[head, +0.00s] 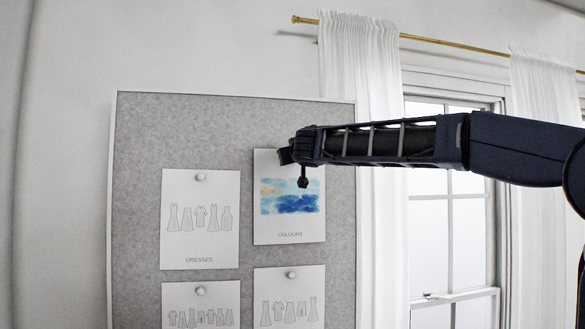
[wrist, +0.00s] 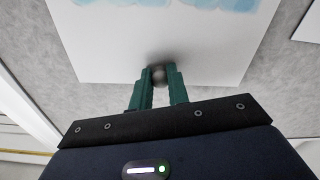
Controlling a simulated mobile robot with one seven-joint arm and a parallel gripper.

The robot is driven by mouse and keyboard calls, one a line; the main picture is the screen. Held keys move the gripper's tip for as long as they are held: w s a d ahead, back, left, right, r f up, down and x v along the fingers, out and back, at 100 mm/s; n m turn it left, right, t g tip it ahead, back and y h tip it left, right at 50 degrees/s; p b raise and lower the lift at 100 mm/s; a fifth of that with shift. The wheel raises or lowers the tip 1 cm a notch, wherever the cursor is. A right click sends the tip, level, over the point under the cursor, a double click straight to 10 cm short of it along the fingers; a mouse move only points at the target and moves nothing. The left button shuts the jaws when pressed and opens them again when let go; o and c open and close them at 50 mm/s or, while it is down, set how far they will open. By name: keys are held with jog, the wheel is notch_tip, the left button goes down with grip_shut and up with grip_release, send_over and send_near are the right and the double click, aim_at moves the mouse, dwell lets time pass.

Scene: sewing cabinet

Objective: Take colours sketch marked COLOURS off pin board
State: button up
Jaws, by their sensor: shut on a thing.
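The colours sketch (head: 290,204) is a white sheet with a blue and tan watercolour patch, marked COLOURS. It is at the upper right of the grey pin board (head: 135,200) in the head view. In the wrist view the sheet (wrist: 105,50) fills the upper middle. My gripper (wrist: 160,76) is shut on a round grey pin (wrist: 158,75) at the sheet's edge, with a green finger on each side of it. In the head view my gripper (head: 287,156) is at the sheet's top, and my wrist hides part of it. Whether the pin is still in the board cannot be told.
The DRESSES sheet (head: 200,225) hangs to the left under a pin (head: 200,177). Two more pinned sheets hang below, one under the colours sketch (head: 289,300) and one at left (head: 200,308). A white curtain (head: 360,60) and window (head: 450,240) are at right.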

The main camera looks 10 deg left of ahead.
jog(key=a+r+v, duration=0.1)
jog(key=r+v, duration=0.1)
jog(key=v, duration=0.7)
jog(key=a+r+v, duration=0.1)
jog(key=v, duration=0.9)
jog(key=shift+s+d+r, duration=0.15)
jog(key=shift+s+r, duration=0.2)
jog(key=shift+s, duration=0.3)
